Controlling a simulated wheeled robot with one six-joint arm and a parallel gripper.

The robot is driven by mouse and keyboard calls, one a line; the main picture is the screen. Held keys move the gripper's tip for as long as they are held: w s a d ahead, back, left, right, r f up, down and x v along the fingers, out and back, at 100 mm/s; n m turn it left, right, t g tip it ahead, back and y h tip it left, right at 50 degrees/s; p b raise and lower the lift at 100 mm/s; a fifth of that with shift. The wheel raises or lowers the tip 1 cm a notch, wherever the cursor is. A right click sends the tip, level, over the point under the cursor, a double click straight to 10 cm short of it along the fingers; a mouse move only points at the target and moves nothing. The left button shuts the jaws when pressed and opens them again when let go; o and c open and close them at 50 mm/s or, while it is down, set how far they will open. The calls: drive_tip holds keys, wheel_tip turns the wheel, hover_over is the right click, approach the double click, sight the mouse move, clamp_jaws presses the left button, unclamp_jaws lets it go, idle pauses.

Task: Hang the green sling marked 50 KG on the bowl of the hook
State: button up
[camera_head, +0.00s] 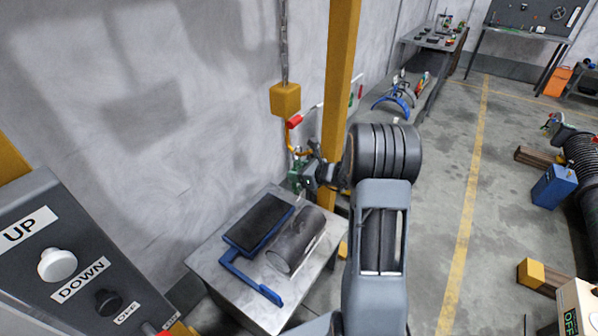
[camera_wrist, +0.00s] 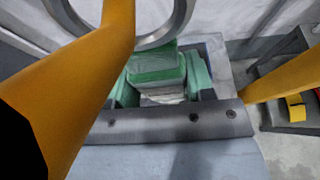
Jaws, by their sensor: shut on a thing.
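The green sling (camera_wrist: 158,66) is between the jaws of my gripper (camera_wrist: 155,95), which is shut on it. It also shows as a small green patch in the head view (camera_head: 295,178). Its 50 KG mark is not readable. A grey metal ring (camera_wrist: 178,30) stands just beyond the sling in the wrist view. The orange hook (camera_head: 291,142) hangs under the yellow hoist block (camera_head: 285,99), just above my gripper. A large yellow-orange bar (camera_wrist: 92,75) crosses close to the wrist camera. I cannot tell whether the sling touches the hook.
A small table (camera_head: 216,264) below my gripper bears a dark panel in a blue frame (camera_head: 258,225) and a grey cylinder (camera_head: 296,240). A yellow post (camera_head: 339,75) stands close by on the right. An UP/DOWN control box (camera_head: 75,255) is at left.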

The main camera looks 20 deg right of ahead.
drive_tip(key=o, duration=1.1)
drive_tip(key=shift+s+a+f, duration=0.15)
drive_tip(key=shift+s+f, duration=0.15)
drive_tip(key=shift+f, duration=0.4)
drive_tip(key=r+b+v, duration=0.1)
drive_tip(key=v, duration=1.3)
drive_tip(key=shift+w, duration=0.35)
